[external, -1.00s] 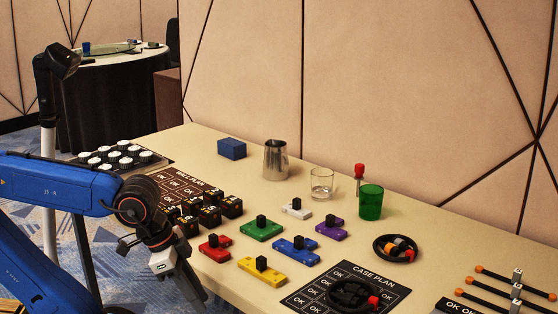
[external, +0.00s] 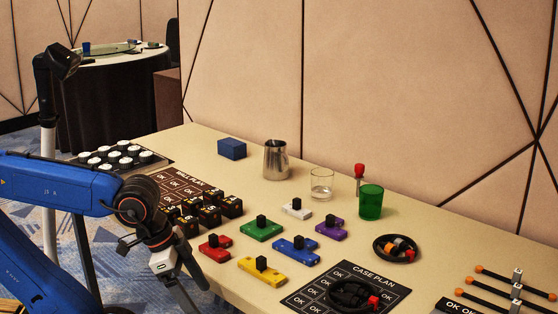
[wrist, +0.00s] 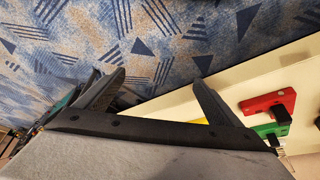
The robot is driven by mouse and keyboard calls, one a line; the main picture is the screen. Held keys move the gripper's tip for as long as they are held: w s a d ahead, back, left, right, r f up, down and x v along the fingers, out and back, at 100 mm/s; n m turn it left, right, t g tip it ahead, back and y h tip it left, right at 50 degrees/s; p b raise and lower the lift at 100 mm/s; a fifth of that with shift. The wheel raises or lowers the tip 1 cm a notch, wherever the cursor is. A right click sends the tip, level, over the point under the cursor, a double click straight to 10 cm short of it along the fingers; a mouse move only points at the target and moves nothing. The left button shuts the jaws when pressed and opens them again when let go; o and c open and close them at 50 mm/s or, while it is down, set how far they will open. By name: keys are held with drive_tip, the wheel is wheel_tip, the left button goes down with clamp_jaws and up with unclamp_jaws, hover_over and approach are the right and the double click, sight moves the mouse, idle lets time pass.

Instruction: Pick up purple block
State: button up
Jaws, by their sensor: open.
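The purple block (external: 331,230) lies on the table with a black knob on top, right of the blue block (external: 296,250) and behind it. My gripper (external: 193,285) hangs low at the table's front left edge, well away from the purple block. In the wrist view my gripper (wrist: 160,82) is open, its two fingers apart with nothing between them. That view looks down on carpet and the table edge, with the red block (wrist: 268,103) and part of the green block (wrist: 270,130) at right. The purple block is not recognisable there.
Other blocks near the purple one are green (external: 261,229), yellow (external: 262,271) and white (external: 296,209). A green cup (external: 370,203), a clear glass (external: 321,185) and a metal pitcher (external: 275,160) stand behind. Black cubes (external: 208,215) stand at left. A case plan mat (external: 380,272) lies in front.

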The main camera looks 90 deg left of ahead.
wheel_tip(320, 180, up, 19)
drive_tip(key=n+g, duration=0.5)
drive_tip(key=n, duration=0.4)
hover_over(333, 228)
drive_tip(key=f, duration=0.8)
drive_tip(key=s+f, duration=0.1)
drive_tip(key=f, duration=0.2)
drive_tip(key=shift+f, duration=0.4)
drive_tip(key=shift+w+f, duration=0.25)
drive_tip(key=shift+f, duration=1.05)
drive_tip(key=shift+w+f, duration=0.2)
drive_tip(key=shift+f, duration=1.1)
drive_tip(key=c, duration=1.3)
